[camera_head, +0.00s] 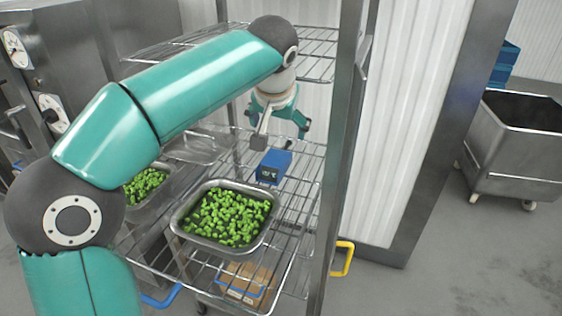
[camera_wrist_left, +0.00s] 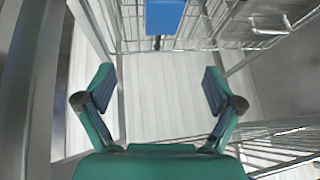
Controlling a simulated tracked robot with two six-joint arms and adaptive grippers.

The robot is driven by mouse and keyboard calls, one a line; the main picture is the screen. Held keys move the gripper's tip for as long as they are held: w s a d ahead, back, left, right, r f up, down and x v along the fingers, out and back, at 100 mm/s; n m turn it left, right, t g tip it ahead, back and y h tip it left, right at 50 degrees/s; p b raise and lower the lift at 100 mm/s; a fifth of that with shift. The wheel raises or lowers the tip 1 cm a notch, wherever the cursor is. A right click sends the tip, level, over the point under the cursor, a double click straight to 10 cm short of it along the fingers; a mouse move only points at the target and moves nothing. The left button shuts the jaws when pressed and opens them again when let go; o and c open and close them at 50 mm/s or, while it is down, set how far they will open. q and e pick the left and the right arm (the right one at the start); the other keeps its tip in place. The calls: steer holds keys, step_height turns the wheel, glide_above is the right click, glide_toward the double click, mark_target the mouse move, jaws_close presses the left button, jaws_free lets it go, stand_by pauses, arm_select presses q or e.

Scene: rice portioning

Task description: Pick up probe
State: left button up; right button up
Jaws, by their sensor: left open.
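A blue box-shaped device with a small dark display, which I take to be the probe unit (camera_head: 273,166), sits on the wire shelf behind the tray of green vegetables. Its blue body also shows at the top edge of the left wrist view (camera_wrist_left: 165,17), with a small dark part below it. A separate probe tip or cable is too small to make out. My left gripper (camera_head: 290,125) is above and just behind the blue device, apart from it. In the left wrist view its two teal fingers (camera_wrist_left: 158,82) are spread with nothing between them. My right gripper is out of view.
A metal tray of green vegetables (camera_head: 187,222) stands in front of the device, with another tray (camera_head: 160,203) to the left. The rack's upright post (camera_head: 345,150) rises close on the right. An upper wire shelf (camera_head: 318,68) is behind my arm. A steel cart (camera_head: 515,150) stands far right.

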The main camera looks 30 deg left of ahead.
arm_select(q)
glide_toward(280, 154)
steer(key=x, duration=0.4)
steer(key=shift+w+a+f, duration=0.1)
steer(key=shift+w+f, duration=0.15)
steer(key=shift+w, duration=0.05)
steer(key=shift+p+x, duration=0.4)
steer(key=shift+x, duration=2.3)
steer(key=shift+s, duration=0.1)
steer(key=c, duration=1.3)
